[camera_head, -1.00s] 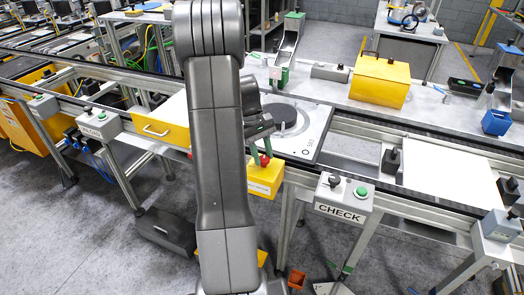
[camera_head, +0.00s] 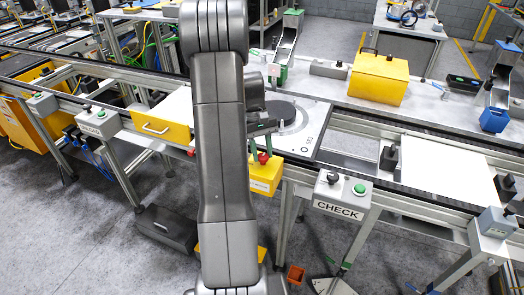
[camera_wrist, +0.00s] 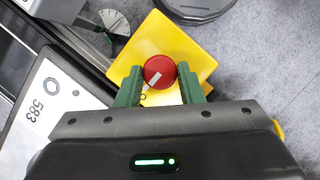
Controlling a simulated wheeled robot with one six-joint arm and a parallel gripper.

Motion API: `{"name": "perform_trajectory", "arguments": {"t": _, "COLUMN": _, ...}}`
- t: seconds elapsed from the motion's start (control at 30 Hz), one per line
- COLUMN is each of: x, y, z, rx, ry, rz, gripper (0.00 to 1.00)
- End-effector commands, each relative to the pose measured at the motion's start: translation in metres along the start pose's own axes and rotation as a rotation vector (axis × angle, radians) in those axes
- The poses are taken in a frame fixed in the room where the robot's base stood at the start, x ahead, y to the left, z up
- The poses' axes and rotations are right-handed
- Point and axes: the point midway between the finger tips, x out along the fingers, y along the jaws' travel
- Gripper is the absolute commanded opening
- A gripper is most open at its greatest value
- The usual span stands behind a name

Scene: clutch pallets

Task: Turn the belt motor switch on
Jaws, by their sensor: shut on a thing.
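The belt motor switch is a red round knob (camera_wrist: 159,72) on a yellow box (camera_wrist: 194,45); a white mark on the knob points to the lower left in the wrist view. In the head view the yellow box (camera_head: 265,177) hangs at the belt's front edge, just right of my arm, with the red knob (camera_head: 263,158) on top. My gripper (camera_wrist: 159,80) has its green fingers on both sides of the knob and is shut on it. In the head view my gripper (camera_head: 263,150) comes down over the box, and my arm hides part of the surroundings.
A grey CHECK box (camera_head: 343,194) with a green button stands to the right of the switch. A pallet with a round disc (camera_head: 303,130) lies on the belt behind my gripper. A yellow drawer (camera_head: 160,124) is to the left.

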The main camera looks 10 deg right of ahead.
Motion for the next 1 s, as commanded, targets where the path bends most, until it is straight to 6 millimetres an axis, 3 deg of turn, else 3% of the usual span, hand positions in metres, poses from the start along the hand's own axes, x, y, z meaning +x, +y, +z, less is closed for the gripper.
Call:
{"name": "perform_trajectory", "arguments": {"t": 0.03, "x": 0.000, "y": 0.000, "z": 0.000, "rx": 0.001, "ry": 0.001, "rz": 0.000, "gripper": 0.11}}
{"name": "perform_trajectory", "arguments": {"t": 0.07, "x": 0.000, "y": 0.000, "z": 0.000, "rx": 0.001, "ry": 0.001, "rz": 0.000, "gripper": 0.40}}
{"name": "perform_trajectory", "arguments": {"t": 0.13, "x": 0.000, "y": 0.000, "z": 0.000, "rx": 0.000, "ry": 0.001, "rz": 0.000, "gripper": 0.54}}
{"name": "perform_trajectory", "arguments": {"t": 0.17, "x": 0.000, "y": 0.000, "z": 0.000, "rx": 0.000, "ry": 0.001, "rz": 0.000, "gripper": 0.55}}
{"name": "perform_trajectory", "arguments": {"t": 0.43, "x": -0.001, "y": 0.000, "z": 0.000, "rx": -0.001, "ry": 0.001, "rz": 0.001, "gripper": 0.55}}
{"name": "perform_trajectory", "arguments": {"t": 0.57, "x": -0.011, "y": 0.000, "z": -0.001, "rx": -0.001, "ry": 0.004, "rz": 0.002, "gripper": 0.55}}
{"name": "perform_trajectory", "arguments": {"t": 1.0, "x": -0.105, "y": 0.000, "z": -0.001, "rx": 0.000, "ry": 0.005, "rz": 0.002, "gripper": 0.55}}
